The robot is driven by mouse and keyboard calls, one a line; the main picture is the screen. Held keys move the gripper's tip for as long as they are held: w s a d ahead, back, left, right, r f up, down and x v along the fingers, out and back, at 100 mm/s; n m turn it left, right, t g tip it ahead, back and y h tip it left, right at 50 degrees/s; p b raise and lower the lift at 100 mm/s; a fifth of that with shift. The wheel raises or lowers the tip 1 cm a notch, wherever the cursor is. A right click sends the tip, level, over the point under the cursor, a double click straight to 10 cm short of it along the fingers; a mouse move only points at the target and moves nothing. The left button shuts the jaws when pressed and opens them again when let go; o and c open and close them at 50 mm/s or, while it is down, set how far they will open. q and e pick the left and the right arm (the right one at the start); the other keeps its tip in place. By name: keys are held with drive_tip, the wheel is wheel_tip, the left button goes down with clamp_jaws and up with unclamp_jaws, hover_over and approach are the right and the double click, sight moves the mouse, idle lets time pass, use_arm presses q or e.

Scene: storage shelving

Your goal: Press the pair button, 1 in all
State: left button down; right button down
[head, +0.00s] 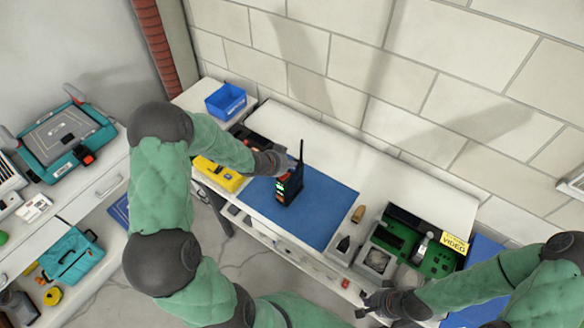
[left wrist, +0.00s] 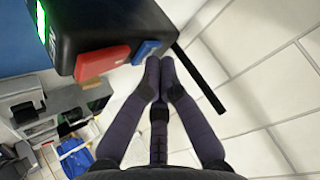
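A black handheld device (head: 290,187) with a tall antenna and a lit green display stands upright on a blue mat (head: 322,212). In the left wrist view the device (left wrist: 110,22) shows a red button (left wrist: 102,62) and a smaller blue button (left wrist: 147,50) side by side. No label is legible on either button. My left gripper (head: 285,162) is at the device's upper part. Its fingertips (left wrist: 160,64) are together and empty, just beside the blue button; contact cannot be told. My right gripper (head: 364,303) is low at the right, away from the device, its fingers too small to judge.
A yellow case (head: 217,174) and a blue bin (head: 226,100) are on the bench left of the mat. A green circuit board unit (head: 437,262) lies to the right. The antenna (head: 301,150) rises close to my left gripper. White bench surface behind the mat is clear.

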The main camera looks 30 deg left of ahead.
use_arm(q)
drive_tip(key=shift+f, duration=0.2)
drive_tip(key=shift+r, duration=0.1)
idle(0.4)
drive_tip(key=shift+r+p, duration=0.6)
drive_tip(key=shift+r, duration=0.1)
drive_tip(key=shift+r, duration=0.1)
wheel_tip(320, 180, up, 5)
drive_tip(key=p, duration=0.4)
drive_tip(key=shift+p, duration=0.4)
idle(0.4)
